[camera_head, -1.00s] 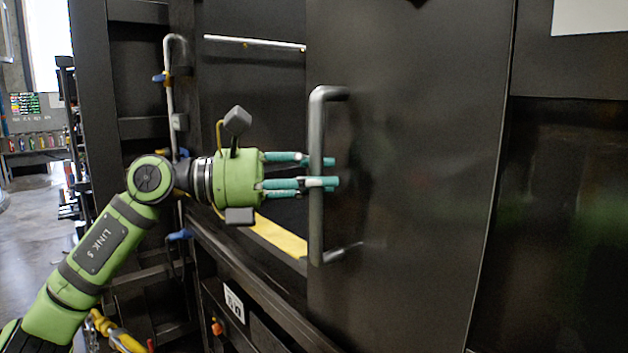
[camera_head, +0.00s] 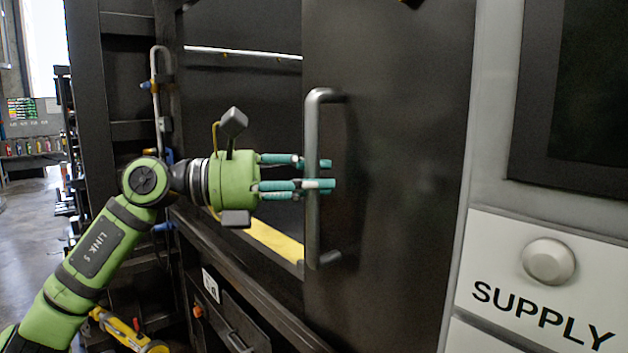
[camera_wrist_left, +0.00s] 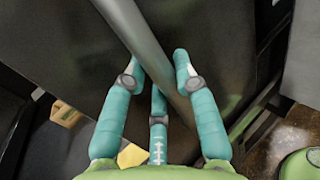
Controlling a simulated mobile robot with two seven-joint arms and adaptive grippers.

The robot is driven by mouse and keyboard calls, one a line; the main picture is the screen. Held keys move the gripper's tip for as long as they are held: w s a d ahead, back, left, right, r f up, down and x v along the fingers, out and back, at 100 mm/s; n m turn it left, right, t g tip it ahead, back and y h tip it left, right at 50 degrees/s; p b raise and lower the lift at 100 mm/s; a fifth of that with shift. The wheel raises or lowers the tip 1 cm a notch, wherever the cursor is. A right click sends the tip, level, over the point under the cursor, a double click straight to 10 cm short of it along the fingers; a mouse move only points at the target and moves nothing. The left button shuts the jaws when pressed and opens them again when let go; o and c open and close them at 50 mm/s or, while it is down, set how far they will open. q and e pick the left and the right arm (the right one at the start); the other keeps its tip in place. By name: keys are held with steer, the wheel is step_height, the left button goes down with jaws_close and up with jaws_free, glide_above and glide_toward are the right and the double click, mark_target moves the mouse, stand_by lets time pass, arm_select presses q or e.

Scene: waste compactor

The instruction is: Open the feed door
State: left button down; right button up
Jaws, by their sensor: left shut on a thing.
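The feed door (camera_head: 400,150) is a tall dark panel in the head view, with a dark opening to its left. Its grey vertical bar handle (camera_head: 313,115) is near the door's left edge. My left gripper (camera_head: 318,174) comes in from the left and is shut on the handle, at about mid-height of the bar. The left wrist view shows the handle (camera_wrist_left: 137,35) running between the teal fingers of the left gripper (camera_wrist_left: 160,75). My right gripper is in neither view.
A light panel marked SUPPLY (camera_head: 545,285) with a round knob (camera_head: 548,261) stands right of the door. A yellow strip (camera_head: 275,240) lies along the opening's lower edge. A pipe (camera_head: 155,85) runs upright at the left. Floor shows at the far left.

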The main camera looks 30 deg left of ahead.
arm_select(q)
steer(key=c, duration=0.9)
jaws_free()
steer(key=shift+r, duration=0.2)
steer(key=shift+c, duration=0.2)
steer(key=shift+a+f, duration=0.1)
steer(key=v, duration=1.2)
steer(key=shift+w, duration=0.1)
